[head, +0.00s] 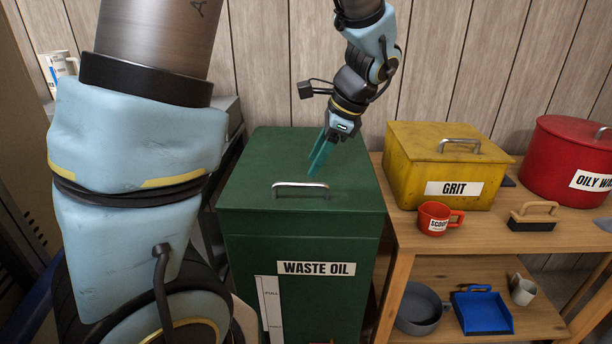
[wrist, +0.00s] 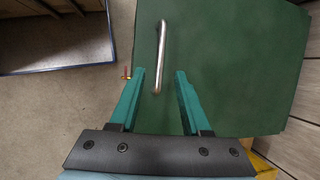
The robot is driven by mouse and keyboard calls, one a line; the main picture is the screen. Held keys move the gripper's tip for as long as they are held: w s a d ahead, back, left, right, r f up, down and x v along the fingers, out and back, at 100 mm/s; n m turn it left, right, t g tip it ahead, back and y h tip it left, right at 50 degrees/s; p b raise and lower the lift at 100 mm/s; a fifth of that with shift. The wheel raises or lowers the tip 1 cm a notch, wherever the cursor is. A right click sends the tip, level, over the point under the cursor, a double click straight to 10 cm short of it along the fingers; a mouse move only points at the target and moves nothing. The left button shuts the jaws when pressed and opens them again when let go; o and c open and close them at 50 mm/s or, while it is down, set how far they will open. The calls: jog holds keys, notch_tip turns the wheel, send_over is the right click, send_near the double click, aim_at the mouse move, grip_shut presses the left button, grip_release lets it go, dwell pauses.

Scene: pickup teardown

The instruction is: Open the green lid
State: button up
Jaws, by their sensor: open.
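The green lid (head: 250,160) lies closed on top of the green waste oil box (head: 240,245). A silver bar handle (head: 300,186) is fixed near the lid's front edge. In the wrist view the lid (wrist: 230,70) fills the right half, and the handle (wrist: 159,58) runs up from between the fingertips. My gripper (head: 314,172) is above the lid, just behind and right of the handle in the head view. It is open and empty, with teal fingers pointing down. In the wrist view my gripper (wrist: 160,72) has the handle's near end between its fingers, but I cannot tell the height gap.
A wooden bench (head: 400,250) stands to the right, holding a yellow grit box (head: 410,165), a red oily waste bin (head: 560,155), a red scoop mug (head: 433,220) and a brush (head: 534,218). A panelled wall (head: 270,60) is behind.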

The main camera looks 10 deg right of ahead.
aim_at(306, 185)
jog(key=x, duration=0.5)
jog(key=shift+a+f, duration=0.15)
jog(key=shift+f, duration=0.25)
jog(key=shift+c, duration=0.2)
grip_shut()
dwell(0.9)
